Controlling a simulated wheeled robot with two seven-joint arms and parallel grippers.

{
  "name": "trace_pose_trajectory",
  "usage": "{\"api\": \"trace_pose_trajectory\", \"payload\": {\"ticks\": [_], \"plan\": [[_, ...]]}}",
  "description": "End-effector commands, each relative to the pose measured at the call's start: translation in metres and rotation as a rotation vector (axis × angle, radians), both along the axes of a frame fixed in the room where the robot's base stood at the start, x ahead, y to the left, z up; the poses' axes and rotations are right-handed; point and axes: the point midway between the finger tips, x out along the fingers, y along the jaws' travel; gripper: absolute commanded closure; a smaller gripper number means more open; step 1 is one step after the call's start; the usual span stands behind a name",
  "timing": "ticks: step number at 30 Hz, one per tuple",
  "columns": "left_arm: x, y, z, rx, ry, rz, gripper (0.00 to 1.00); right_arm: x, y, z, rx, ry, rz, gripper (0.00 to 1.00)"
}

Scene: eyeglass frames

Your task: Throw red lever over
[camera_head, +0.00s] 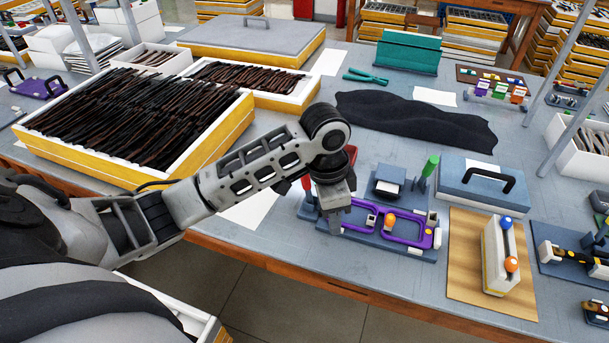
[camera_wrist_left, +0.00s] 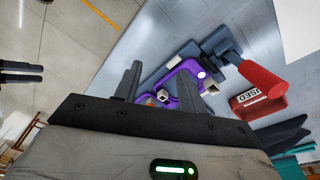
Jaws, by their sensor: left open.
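The red lever (camera_wrist_left: 262,80) has a thick red handle on a blue-grey clamp in the left wrist view, to the right of my fingers and apart from them. In the head view only a small red part (camera_head: 306,184) shows beside my wrist; my arm hides most of the lever. My left gripper (camera_head: 335,220) points down at the left end of the fixture. In the wrist view its two fingers (camera_wrist_left: 160,88) are apart, over the purple eyeglass frame (camera_wrist_left: 183,72). The purple frame (camera_head: 408,241) lies in the blue-grey fixture.
A wooden board with a white holder (camera_head: 493,262) lies to the right. Dark cloth (camera_head: 415,118) lies behind, and trays of dark frames (camera_head: 130,115) stand left.

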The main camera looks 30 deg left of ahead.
Motion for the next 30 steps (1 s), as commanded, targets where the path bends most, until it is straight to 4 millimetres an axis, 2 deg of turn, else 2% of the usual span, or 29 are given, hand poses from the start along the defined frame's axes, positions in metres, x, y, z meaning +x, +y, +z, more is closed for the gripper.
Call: {"api": "trace_pose_trajectory", "payload": {"ticks": [1,3,6,9,13,16,20,30], "plan": [[0.022,0.022,0.024,0.034,0.010,0.000,0.59,0.000,0.000,0.001,0.002,-0.001,-0.001,0.64],[0.039,0.045,0.052,0.053,0.043,0.003,0.59,0.000,0.000,0.001,0.002,0.000,-0.003,0.64],[0.054,0.074,0.090,0.061,0.078,0.021,0.59,0.000,0.000,0.001,0.003,-0.001,-0.003,0.64],[0.062,0.095,0.120,0.054,0.099,0.041,0.59,0.000,0.000,0.001,0.004,-0.001,-0.002,0.64],[0.065,0.108,0.140,0.040,0.111,0.056,0.59,-0.001,0.000,0.001,0.004,0.000,-0.003,0.64],[0.065,0.110,0.139,0.036,0.117,0.059,0.59,-0.002,0.001,0.001,0.004,0.002,-0.003,0.64],[0.063,0.109,0.122,0.036,0.119,0.058,0.59,-0.002,0.001,0.001,0.004,0.004,-0.003,0.64],[0.058,0.103,0.049,0.037,0.118,0.058,0.59,-0.002,0.001,0.003,0.004,0.004,-0.002,0.64]]}}
